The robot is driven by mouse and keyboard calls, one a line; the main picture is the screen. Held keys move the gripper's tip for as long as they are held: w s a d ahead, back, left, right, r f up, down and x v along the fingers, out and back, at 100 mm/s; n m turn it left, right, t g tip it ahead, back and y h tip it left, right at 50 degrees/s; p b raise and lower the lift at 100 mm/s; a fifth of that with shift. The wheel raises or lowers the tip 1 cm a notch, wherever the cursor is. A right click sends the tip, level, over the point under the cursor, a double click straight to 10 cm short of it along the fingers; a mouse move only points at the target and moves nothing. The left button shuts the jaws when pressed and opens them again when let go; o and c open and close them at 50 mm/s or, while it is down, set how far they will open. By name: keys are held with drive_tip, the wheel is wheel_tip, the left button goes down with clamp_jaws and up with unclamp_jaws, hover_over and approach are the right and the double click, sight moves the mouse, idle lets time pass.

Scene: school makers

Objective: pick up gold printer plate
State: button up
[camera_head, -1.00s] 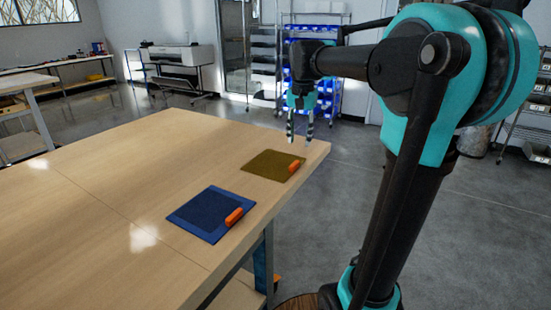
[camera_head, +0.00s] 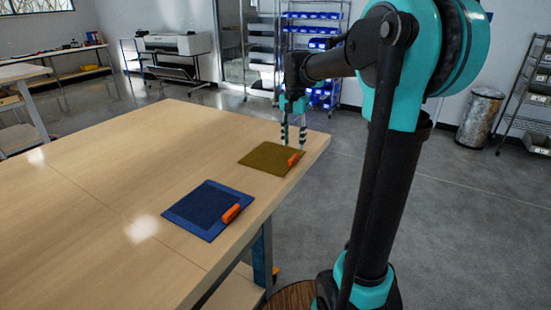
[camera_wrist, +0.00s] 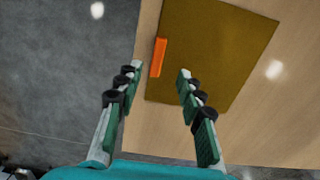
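The gold printer plate (camera_head: 268,159) lies flat near the far right corner of the wooden table. It is a gold-brown square with an orange handle (camera_head: 294,159) on its right edge. In the wrist view the plate (camera_wrist: 220,55) fills the upper middle, with its orange handle (camera_wrist: 159,57) at its left edge. Whether the fingertips touch the plate I cannot tell.
A blue plate (camera_head: 207,208) with an orange handle (camera_head: 231,213) lies nearer on the same table (camera_head: 110,185). The table's right edge runs close beside both plates. The left of the table is bare. A bin (camera_head: 480,117) stands on the floor at right.

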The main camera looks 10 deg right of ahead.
sight(294, 157)
drive_tip(key=shift+s+d+f, duration=0.1)
drive_tip(key=shift+f, duration=1.35)
drive_tip(key=shift+s+d+f, duration=0.1)
drive_tip(key=shift+f, duration=1.3)
drive_tip(key=shift+c, duration=0.6)
clamp_jaws()
